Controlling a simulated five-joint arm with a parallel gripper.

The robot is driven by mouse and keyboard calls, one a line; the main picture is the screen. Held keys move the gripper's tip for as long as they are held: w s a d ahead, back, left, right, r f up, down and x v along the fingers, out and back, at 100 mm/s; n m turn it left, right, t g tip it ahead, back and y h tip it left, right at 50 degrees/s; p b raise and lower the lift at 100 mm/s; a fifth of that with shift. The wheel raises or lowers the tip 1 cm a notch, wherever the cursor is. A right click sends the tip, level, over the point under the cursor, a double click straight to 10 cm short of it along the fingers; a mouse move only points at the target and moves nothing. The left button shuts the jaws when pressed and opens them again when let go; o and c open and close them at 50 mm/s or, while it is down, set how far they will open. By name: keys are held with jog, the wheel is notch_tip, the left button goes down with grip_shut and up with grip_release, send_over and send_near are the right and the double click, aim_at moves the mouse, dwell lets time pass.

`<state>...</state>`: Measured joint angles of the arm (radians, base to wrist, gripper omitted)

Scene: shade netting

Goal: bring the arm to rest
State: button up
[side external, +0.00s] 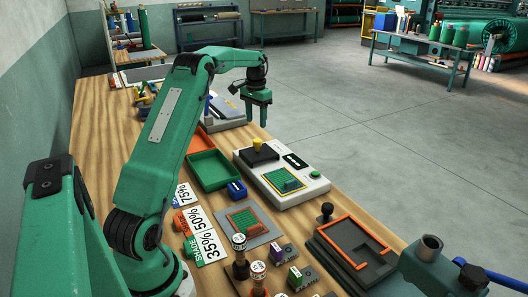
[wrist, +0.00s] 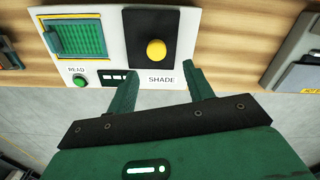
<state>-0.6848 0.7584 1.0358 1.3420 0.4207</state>
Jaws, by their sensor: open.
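My green arm reaches out over the wooden bench. My gripper (side external: 257,122) hangs fingers down above the bench's far right side, beyond the white shade reader (side external: 305,191) in the side view. Its two fingers are apart with nothing between them. The wrist view shows my gripper (wrist: 161,78) open and empty beside the edge of the reader (wrist: 108,50). A black block with a yellow knob (wrist: 156,50) and a green swatch in a frame (wrist: 82,40) are on the reader. The gripper appears apart from them.
The concrete floor (side external: 400,140) lies open to the right.

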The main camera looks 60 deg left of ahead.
jog(key=s+d+r+t, duration=0.1)
jog(key=s+d+r, duration=0.1)
jog(key=d+r, duration=0.35)
jog(key=s+d+r+m+t+y, duration=0.1)
jog(key=s+d+r, duration=0.15)
jog(key=d, duration=0.65)
jog(key=s+d+r, duration=0.1)
jog(key=d+r, duration=0.3)
jog(key=d, duration=0.4)
jog(key=s+d+f+m+t, duration=0.1)
jog(key=s+d+f, duration=0.1)
jog(key=s+d, duration=0.5)
jog(key=s+d+f+m+t+h, duration=0.1)
jog(key=s+d+f+t, duration=0.1)
jog(key=s+d, duration=0.6)
jog(key=s, duration=0.3)
jog(key=shift+t, duration=0.3)
